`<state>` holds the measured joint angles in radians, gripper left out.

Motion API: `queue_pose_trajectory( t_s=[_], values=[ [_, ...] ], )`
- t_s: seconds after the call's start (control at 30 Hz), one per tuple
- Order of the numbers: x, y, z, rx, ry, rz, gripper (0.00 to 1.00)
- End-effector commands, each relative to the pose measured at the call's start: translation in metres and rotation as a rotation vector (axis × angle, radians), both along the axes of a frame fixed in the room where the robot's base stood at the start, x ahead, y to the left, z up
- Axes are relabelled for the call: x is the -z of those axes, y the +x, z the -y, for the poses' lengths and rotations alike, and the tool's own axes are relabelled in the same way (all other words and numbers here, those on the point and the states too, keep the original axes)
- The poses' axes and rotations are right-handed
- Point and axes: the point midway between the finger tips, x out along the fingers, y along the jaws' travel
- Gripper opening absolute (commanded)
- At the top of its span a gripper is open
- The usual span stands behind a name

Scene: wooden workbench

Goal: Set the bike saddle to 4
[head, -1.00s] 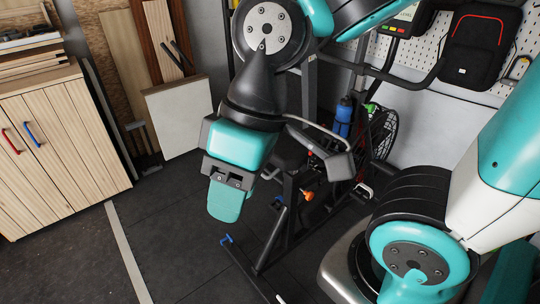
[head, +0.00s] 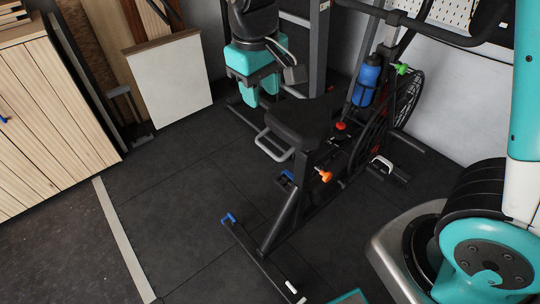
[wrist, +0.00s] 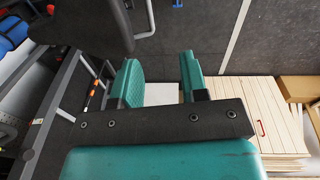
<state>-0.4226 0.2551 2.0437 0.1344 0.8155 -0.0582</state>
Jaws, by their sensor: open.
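The bike saddle (head: 300,120) is black and sits on the exercise bike's seat post, with a grey loop handle (head: 272,146) at its side. An orange knob (head: 325,176) shows on the frame below it. No setting numbers can be read. My gripper (head: 260,90) is open and empty, pointing down behind and to the left of the saddle in the head view. In the wrist view, the teal fingers of my gripper (wrist: 159,78) stand apart with nothing between them. The dark saddle (wrist: 85,22) lies beyond them at the upper left, not touching.
A blue bottle (head: 367,80) is on the bike frame, near the fan wheel (head: 407,95). A grey upright post (head: 319,45) stands close to my gripper. A white board (head: 170,85) leans at the wall, and a wooden cabinet (head: 55,130) stands left. The floor between is clear.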

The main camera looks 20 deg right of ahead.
Motion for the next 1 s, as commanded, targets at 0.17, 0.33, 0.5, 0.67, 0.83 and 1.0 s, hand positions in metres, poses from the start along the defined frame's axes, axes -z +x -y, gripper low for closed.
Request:
queue_pose_trajectory(
  t_s=[0.17,0.33,0.5,0.67,0.83,1.0],
  values=[
    [0.037,0.033,-0.002,0.057,-0.097,0.008,0.4],
    [0.053,0.038,0.002,0.069,-0.112,0.009,0.4],
    [0.087,0.04,0.01,0.073,-0.113,0.007,0.4],
    [0.123,0.041,0.017,0.071,-0.111,0.006,0.4],
    [0.161,0.043,0.024,0.07,-0.111,0.006,0.4],
    [0.189,0.045,0.03,0.071,-0.109,0.007,0.4]
  ],
)
